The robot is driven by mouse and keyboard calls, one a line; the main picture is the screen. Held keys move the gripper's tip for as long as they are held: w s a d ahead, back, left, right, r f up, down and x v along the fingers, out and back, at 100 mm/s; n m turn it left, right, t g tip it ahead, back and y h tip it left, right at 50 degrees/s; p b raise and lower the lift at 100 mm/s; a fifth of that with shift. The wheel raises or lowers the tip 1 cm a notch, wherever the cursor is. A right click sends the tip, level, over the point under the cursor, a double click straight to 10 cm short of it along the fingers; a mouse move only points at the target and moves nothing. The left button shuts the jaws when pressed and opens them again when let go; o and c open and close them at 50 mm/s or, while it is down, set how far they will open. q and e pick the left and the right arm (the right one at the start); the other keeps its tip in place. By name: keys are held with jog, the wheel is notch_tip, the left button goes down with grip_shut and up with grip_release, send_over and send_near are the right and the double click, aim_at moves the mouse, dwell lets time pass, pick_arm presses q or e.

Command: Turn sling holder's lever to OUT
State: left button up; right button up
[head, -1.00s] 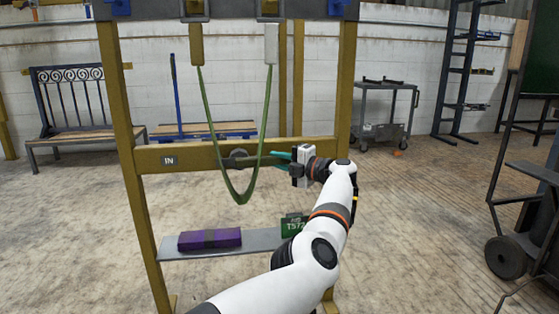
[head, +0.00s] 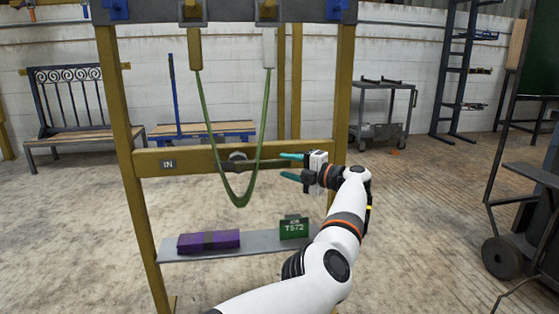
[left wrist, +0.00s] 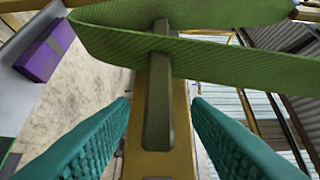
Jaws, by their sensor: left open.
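The dark lever (head: 262,164) reaches right from its round pivot (head: 237,156) along the ochre crossbar (head: 200,160). An IN plate (head: 168,164) is left of the pivot; no OUT plate shows. The green sling (head: 238,199) hangs in a loop in front of the lever. My left gripper (head: 288,166) is open, with teal fingers pointing left at the lever's free end. In the left wrist view, the lever (left wrist: 157,120) lies between the open fingers (left wrist: 161,100), apart from both, and the sling (left wrist: 190,52) crosses over it. My right gripper is not in view.
Below the crossbar, a grey shelf (head: 262,241) holds a purple block (head: 209,241) and a green TS72 sign (head: 294,228). Upright posts (head: 125,130) flank the crossbar. A cart (head: 382,110) and a bench (head: 72,105) stand farther back.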

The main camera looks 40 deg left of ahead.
pick_arm(q)
jog(key=d+p, duration=0.1)
jog(key=d, duration=0.7)
jog(key=shift+w+p, duration=0.3)
jog(key=shift+p, duration=0.1)
jog(key=shift+a+r, duration=0.1)
